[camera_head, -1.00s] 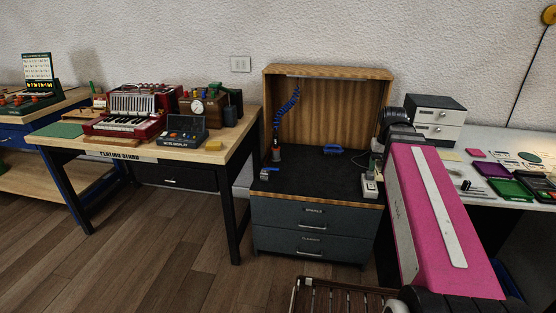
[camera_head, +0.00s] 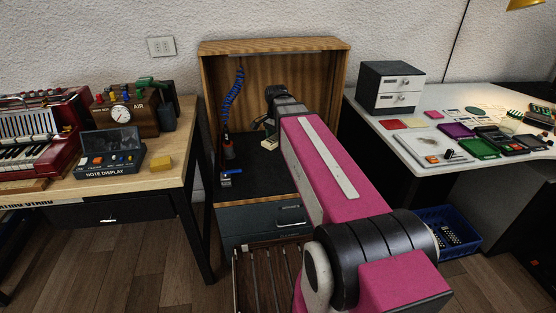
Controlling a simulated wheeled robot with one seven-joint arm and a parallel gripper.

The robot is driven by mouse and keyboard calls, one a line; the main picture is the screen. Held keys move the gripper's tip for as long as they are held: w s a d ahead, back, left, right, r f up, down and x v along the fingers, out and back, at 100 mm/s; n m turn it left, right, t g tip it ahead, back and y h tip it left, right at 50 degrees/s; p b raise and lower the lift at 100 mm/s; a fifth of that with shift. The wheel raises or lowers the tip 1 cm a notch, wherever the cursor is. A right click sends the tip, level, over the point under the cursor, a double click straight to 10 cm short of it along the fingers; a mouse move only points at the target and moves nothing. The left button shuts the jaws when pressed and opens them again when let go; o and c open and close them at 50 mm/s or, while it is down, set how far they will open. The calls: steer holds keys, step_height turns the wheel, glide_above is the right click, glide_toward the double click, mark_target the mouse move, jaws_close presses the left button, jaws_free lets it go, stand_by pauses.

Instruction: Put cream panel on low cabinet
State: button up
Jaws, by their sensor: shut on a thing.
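The low cabinet (camera_head: 232,222) stands ahead, with grey-blue drawers, a black top and a wooden back and hood. My arm reaches over it from the front right. My gripper (camera_head: 270,133) is small and partly hidden by my own arm, above the back half of the black top. It is shut on a small pale piece, which looks like the cream panel (camera_head: 268,147). The panel's full shape is unclear, and I cannot tell whether it touches the top.
A screwdriver-like tool (camera_head: 228,147) and a small blue-and-grey item (camera_head: 230,178) stand on the cabinet's left side. A blue coiled cord (camera_head: 232,100) hangs behind. A wooden bench (camera_head: 178,180) is left, a white table (camera_head: 385,125) with trays right.

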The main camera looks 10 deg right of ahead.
steer(key=w+a+f+m, duration=0.3)
steer(key=f+m, duration=0.4)
steer(key=m, duration=0.1)
glide_above(279, 159)
steer(key=f, duration=0.7)
steer(key=shift+w+a+f, duration=0.1)
steer(key=shift+w, duration=0.15)
steer(key=shift+f, duration=2)
steer(key=shift+f, duration=0.1)
steer(key=o, duration=1)
steer(key=shift+f, duration=0.1)
